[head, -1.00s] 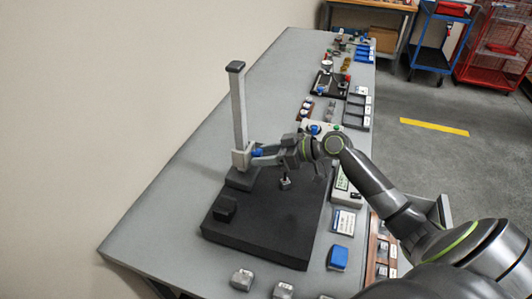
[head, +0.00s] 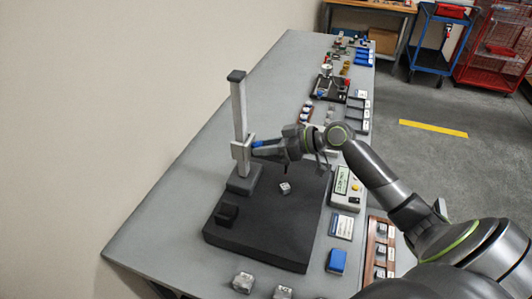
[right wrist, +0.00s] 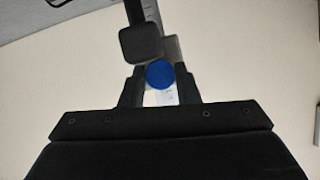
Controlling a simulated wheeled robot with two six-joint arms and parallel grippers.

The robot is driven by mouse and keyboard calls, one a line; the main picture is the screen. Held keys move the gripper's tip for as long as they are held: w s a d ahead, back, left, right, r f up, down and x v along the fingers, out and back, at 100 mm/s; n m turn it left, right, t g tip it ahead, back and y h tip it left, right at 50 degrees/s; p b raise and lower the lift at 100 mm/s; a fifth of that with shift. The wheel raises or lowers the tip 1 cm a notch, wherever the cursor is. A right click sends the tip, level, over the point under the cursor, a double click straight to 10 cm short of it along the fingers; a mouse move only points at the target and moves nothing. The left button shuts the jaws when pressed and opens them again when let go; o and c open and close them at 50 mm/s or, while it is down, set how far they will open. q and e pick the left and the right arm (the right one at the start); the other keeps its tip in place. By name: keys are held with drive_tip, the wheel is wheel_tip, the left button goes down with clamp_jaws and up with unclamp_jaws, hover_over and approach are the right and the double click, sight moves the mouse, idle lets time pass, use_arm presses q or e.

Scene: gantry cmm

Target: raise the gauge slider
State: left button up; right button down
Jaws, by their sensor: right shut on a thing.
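The gauge slider (head: 240,151) is a pale grey block around the upright column (head: 238,105), a little above the column's dark foot (head: 243,180). My right gripper (head: 259,147) reaches it from the right and is shut on the slider's blue knob. In the right wrist view the round blue knob (right wrist: 160,74) sits between the two dark fingertips, with the column's dark square cap (right wrist: 141,44) just beyond. My left gripper is out of view.
The column stands at the back of a black plate (head: 262,233), which carries a small black block (head: 226,214) and a small metal cube (head: 285,188). A grey display box (head: 346,188) and a blue block (head: 337,261) lie along the bench's right side. The bench left of the column is clear.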

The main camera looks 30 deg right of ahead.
wheel_tip(320, 180, up, 9)
drive_tip(key=p, duration=0.3)
drive_tip(key=c, duration=1.1)
unclamp_jaws()
